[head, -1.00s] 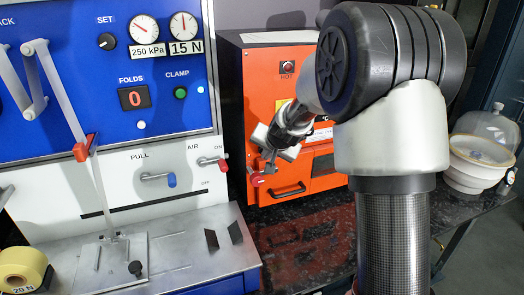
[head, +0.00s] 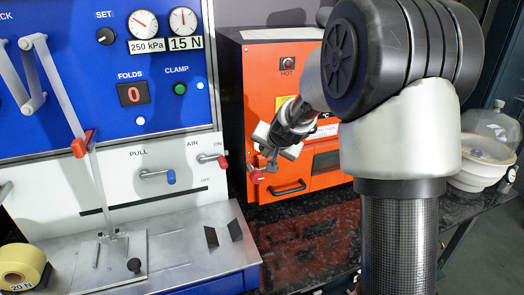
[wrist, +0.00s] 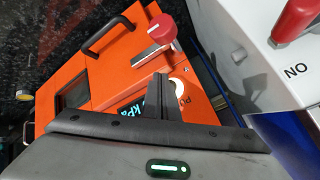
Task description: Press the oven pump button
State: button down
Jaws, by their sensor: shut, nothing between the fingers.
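The orange oven (head: 258,95) stands right of the blue test machine. My gripper (head: 264,168) is in front of the oven's left side, near a red knob (head: 257,177). In the wrist view, the shut, empty fingers (wrist: 161,80) point at the orange panel (wrist: 103,75). A round white button (wrist: 179,86) shows just right of the fingertips, with a partly hidden label starting "PU". The fingers cover part of its left side. I cannot tell whether they touch it. The red knob with its grey lever (wrist: 163,28) is just beyond the fingertips.
A lit display reading "kPa" (wrist: 128,110) is left of the fingers. The oven's black handle (head: 288,188) is right of my gripper in the head view. The machine's red air lever (head: 222,161) is close on the left. Dark speckled bench (head: 300,235) lies clear below.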

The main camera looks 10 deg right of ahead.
jog(key=shift+s, duration=0.2)
jog(key=s+d+b, duration=0.1)
jog(key=s+b, duration=0.2)
jog(key=s, duration=0.3)
jog(key=shift+b, duration=0.4)
jog(key=shift+d, duration=0.1)
